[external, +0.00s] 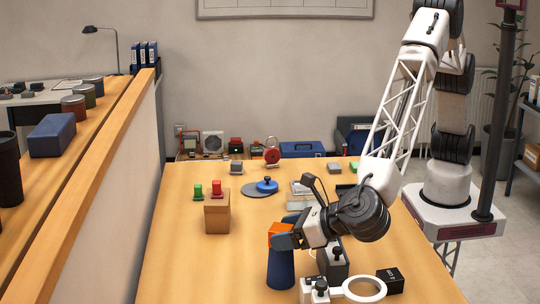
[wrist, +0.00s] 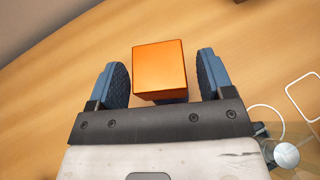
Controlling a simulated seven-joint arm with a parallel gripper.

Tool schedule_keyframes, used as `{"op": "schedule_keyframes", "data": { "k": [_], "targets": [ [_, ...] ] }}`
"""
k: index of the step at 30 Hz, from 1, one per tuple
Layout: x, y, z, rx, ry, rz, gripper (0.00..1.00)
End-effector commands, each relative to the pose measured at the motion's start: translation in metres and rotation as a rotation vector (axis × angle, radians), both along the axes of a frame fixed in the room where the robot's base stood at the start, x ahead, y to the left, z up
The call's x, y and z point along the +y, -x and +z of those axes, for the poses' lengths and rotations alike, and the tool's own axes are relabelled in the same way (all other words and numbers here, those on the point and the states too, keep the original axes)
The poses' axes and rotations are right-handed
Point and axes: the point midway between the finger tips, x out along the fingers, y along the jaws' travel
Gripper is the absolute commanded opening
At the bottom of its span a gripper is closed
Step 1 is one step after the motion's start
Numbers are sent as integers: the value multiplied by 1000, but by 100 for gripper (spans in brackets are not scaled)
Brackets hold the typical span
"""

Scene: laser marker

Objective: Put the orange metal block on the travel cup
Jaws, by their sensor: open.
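The orange metal block (external: 279,232) sits on top of the dark blue travel cup (external: 280,270), which stands upright on the table. In the wrist view the orange block (wrist: 160,69) lies between my two blue finger pads, with a gap on each side. My gripper (external: 283,231) is open around the block at the cup's top. Only a small bit of the cup (wrist: 172,101) shows below the block in the wrist view. One finger hides part of the block in the external view.
A white ring (external: 365,290) and a black box (external: 391,280) lie to the right of the cup. A blue-knobbed disc (external: 267,186) lies behind. The table's front left is clear.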

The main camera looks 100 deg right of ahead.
Motion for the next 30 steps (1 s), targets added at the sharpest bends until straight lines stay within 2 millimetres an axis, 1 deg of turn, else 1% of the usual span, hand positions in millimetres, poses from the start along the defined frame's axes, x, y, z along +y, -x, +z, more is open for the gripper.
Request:
{"op": "schedule_keyframes", "data": {
  "k": [5,8,21,27,30],
  "targets": [
    [3,8,5,-1,-1,1,74],
    [7,17,9,-1,-2,1,74],
    [31,75,35,-1,0,2,74],
    [39,94,44,-1,-1,1,74],
    [41,100,46,0,0,1,74]
  ]
}}
